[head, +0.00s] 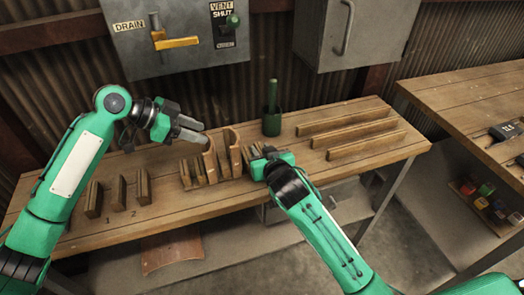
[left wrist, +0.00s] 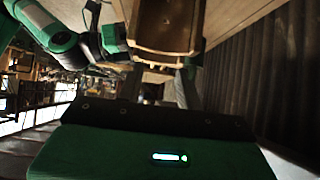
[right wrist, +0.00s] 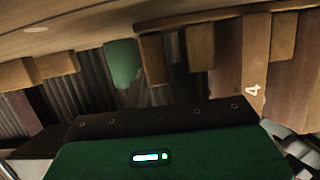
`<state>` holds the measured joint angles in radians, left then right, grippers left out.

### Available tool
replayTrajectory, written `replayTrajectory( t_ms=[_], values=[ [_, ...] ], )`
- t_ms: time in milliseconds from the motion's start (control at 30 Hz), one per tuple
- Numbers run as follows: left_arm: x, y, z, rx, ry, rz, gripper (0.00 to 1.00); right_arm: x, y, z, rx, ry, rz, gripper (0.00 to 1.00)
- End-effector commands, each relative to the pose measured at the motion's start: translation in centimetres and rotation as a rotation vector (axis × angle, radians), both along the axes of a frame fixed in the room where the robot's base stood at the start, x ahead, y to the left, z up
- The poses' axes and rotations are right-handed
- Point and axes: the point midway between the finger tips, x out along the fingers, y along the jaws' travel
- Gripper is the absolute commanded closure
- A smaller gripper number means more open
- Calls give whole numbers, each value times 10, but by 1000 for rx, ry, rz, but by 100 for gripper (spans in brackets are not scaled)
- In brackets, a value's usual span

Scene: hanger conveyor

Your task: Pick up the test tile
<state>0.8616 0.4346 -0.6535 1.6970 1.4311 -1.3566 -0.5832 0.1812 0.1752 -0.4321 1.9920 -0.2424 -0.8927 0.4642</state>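I cannot tell for certain which piece is the test tile. Two upright tan pieces with curved tops, one at the left (head: 210,160) and one at the right (head: 235,155), stand in wooden holders on the bench. My left gripper (head: 204,133) is open, its two fingers apart, just above and left of the left piece. In the left wrist view a brown round-edged piece (left wrist: 160,28) shows beyond the fingers; I see no grip on it. My right gripper (head: 258,157) is low at the holders right of the curved pieces; its fingertips are mostly hidden.
Long wooden rails (head: 350,125) lie at the right, and small slotted blocks (head: 117,193) at the left. A grey valve panel (head: 185,40) and cabinet (head: 350,35) hang behind.

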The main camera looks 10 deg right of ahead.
Motion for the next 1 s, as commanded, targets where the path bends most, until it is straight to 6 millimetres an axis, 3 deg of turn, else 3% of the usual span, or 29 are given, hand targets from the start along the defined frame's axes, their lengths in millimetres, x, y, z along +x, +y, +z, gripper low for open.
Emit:
replayTrajectory(
  t_ms=[33, 100, 167, 367, 500, 733, 1000],
  values=[
    [0, 0, 0, 0, 0, 0, 64, 0, 0, 0, 0, 0, 0, 85],
    [0, 0, 0, 0, 0, 0, 64, 0, 0, 0, 0, 0, 0, 99],
    [0, 0, 0, 0, 0, 0, 64, 0, 0, 0, 0, 0, 0, 100],
    [1, -9, 1, 29, 11, -14, 24, 0, 0, 0, 0, 0, 0, 100],
    [3, -30, 4, 124, 45, -50, 0, 0, 0, 0, 0, 0, 0, 100],
    [5, -70, 13, 400, 103, -94, 0, 0, 0, 0, 0, 0, 0, 100],
    [8, -90, 35, 733, 118, -53, 0, 0, 0, 0, 0, 0, -1, 100]
  ],
)
